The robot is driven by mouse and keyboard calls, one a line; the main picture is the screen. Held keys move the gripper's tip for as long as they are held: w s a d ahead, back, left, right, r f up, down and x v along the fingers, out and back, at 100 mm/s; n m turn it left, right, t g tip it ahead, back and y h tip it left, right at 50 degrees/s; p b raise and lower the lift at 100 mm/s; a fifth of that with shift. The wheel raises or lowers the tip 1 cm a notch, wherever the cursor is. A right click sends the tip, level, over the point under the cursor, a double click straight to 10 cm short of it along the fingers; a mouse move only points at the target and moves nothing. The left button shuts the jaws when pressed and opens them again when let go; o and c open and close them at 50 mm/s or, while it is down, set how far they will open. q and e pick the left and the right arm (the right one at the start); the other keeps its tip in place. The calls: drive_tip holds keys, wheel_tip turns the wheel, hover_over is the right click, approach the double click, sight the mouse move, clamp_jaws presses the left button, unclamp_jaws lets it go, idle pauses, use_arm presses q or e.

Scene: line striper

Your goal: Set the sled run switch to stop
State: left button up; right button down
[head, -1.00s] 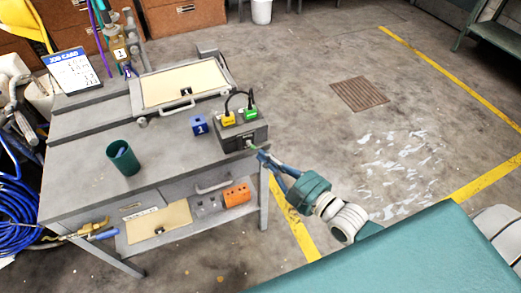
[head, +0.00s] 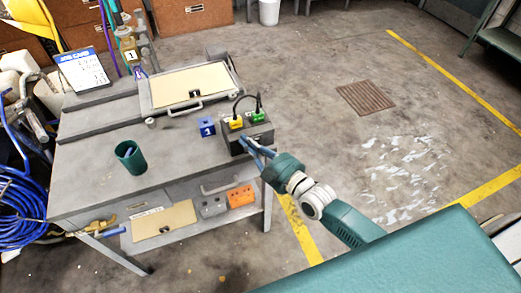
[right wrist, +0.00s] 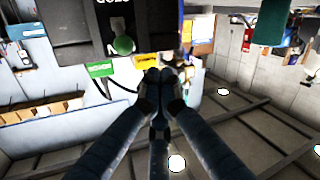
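A dark grey control box (head: 262,132) stands on the right end of the grey workbench (head: 85,190), with a yellow and a green plug on top. In the right wrist view its dark panel (right wrist: 75,30) fills the top, with a round green switch knob (right wrist: 123,45) on a black plate. The lettering is partly cut off and I cannot read the switch's position. My right gripper (head: 250,146) is at the box's front face and hides the knob in the head view. Its fingertips (right wrist: 163,76) are together and empty, just beside the knob; contact is not clear. My left gripper is out of view.
A blue block (head: 207,128) marked 1 sits left of the box, and a green cup (head: 130,156) stands near the bench front. A hinged tan panel (head: 190,86) lies behind. An orange block (head: 240,196) is on the lower shelf. Floor to the right is open.

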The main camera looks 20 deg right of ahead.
drive_tip(key=s+d+f, duration=0.2)
drive_tip(key=shift+d+f, duration=0.15)
drive_tip(key=shift+f, duration=0.2)
